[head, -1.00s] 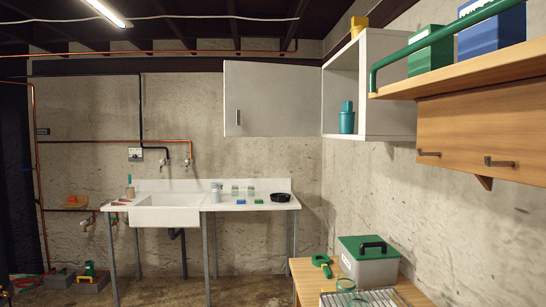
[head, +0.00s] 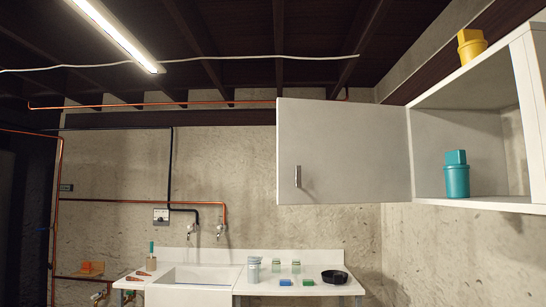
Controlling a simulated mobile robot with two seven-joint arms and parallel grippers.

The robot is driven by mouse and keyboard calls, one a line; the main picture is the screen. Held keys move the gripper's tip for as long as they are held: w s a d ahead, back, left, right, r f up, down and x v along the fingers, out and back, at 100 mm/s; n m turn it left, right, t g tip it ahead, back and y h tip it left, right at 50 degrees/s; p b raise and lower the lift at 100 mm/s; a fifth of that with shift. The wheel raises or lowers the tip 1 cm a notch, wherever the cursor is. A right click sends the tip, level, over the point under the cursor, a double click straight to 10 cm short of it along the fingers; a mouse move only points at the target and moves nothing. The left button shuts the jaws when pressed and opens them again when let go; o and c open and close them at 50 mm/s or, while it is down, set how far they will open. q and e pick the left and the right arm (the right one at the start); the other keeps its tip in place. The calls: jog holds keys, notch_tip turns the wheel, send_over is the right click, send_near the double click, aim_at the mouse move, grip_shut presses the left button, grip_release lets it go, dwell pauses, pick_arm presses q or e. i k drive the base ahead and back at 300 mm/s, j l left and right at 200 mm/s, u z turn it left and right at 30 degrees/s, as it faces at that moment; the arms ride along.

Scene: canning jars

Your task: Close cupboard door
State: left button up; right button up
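The white cupboard (head: 530,110) hangs on the right wall, its front open. Its door (head: 345,150) stands wide open, swung out to the left from the cupboard's far side. A metal handle (head: 298,176) sits near the door's left edge. A teal jar (head: 456,178) stands inside on the cupboard floor. Neither of my grippers shows in the head view.
A yellow jar (head: 470,46) stands on top of the cupboard. Below the door, a white sink counter (head: 240,288) carries jars, small green and blue items and a black dish (head: 335,277). A ceiling lamp (head: 118,36) hangs above. The air in front of the door looks clear.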

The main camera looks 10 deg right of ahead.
aim_at(347, 152)
jog(key=i+j+z, duration=0.1)
jog(key=i+z, duration=0.15)
jog(key=i, duration=0.2)
jog(key=i+j+z, duration=0.25)
jog(key=i, duration=0.2)
jog(key=i+j+z, duration=0.25)
jog(key=i, duration=0.2)
jog(key=i+j+z, duration=0.2)
jog(key=z, duration=0.2)
jog(key=i+j+z, duration=0.2)
jog(key=z, duration=0.25)
jog(key=i+j+z, duration=0.15)
jog(key=j+z, duration=0.25)
jog(key=i+j+z, duration=0.1)
jog(key=j+z, duration=0.2)
jog(key=z, duration=0.15)
jog(key=k+j+z, duration=0.1)
jog(key=j+z, duration=0.2)
jog(key=j, duration=0.15)
jog(key=k+j+z, duration=0.1)
jog(key=j+z, duration=0.15)
jog(key=j, duration=0.2)
jog(key=k+j+z, duration=0.3)
jog(key=i+j, duration=0.1)
